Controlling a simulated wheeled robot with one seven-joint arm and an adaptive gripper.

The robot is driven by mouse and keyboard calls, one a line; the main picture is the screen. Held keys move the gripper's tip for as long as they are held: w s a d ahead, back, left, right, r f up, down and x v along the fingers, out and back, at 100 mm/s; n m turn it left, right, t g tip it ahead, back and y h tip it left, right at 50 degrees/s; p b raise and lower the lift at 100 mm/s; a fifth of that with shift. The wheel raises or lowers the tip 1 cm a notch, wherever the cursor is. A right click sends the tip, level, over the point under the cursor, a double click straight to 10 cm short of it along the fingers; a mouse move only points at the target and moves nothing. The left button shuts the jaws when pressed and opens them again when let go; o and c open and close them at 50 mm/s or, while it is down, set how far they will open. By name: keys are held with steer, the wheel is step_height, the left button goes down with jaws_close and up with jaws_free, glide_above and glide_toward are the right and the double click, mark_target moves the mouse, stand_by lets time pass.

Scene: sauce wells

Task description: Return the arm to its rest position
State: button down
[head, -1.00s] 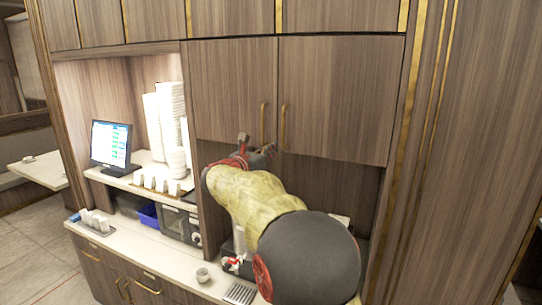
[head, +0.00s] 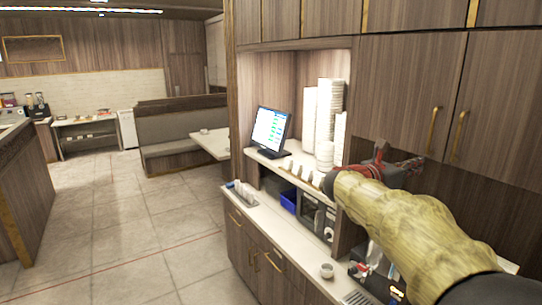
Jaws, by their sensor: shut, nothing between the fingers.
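My arm reaches in from the lower right of the head view, its forearm in a yellowish sleeve. My gripper (head: 400,163), dark with red parts, is at its far end, in front of the wooden wall cabinets (head: 408,85) and above the counter. It looks shut with nothing held. The fingertips are small and partly hidden by the wrist. The arm covers part of the counter and the niche behind it.
A monitor (head: 270,129) and tall stacks of white cups (head: 327,115) stand on the shelf left of my gripper. A small cup (head: 327,271) sits on the counter (head: 283,233) below. Open tiled floor (head: 140,225) lies at left, with a bench (head: 180,130) and table (head: 212,142) beyond.

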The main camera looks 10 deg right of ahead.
steer(key=w+a+f+n+t+y, duration=0.4)
steer(key=w+a+n+t, duration=0.15)
steer(key=n, duration=0.55)
steer(key=w+a+f+n+t+y, duration=0.3)
steer(key=w+a+n+t+y, duration=0.15)
steer(key=w+a+n, duration=0.4)
steer(key=s+a+f+n+g+y+b, duration=0.25)
steer(key=s+a+f+n+y, duration=0.5)
steer(key=a+f+n, duration=0.55)
steer(key=s+a+f+n+g+y+b, duration=0.1)
steer(key=s+a+f+n+g+b, duration=0.15)
steer(key=s+f+n, duration=0.5)
steer(key=s+a+f+n+g+y+b, duration=0.2)
steer(key=s+a+n, duration=0.2)
steer(key=s, duration=0.6)
steer(key=s+f+n+g+h+b, duration=0.1)
steer(key=s+f+n+b, duration=0.2)
steer(key=s, duration=0.7)
steer(key=s+f+n+g+h+b, duration=0.1)
steer(key=s+f+n+b, duration=0.2)
steer(key=s+f+b, duration=0.4)
steer(key=s+f, duration=0.3)
steer(key=shift+s+d+n+g, duration=0.25)
steer(key=shift+d+n+g, duration=0.05)
steer(key=shift+d, duration=0.05)
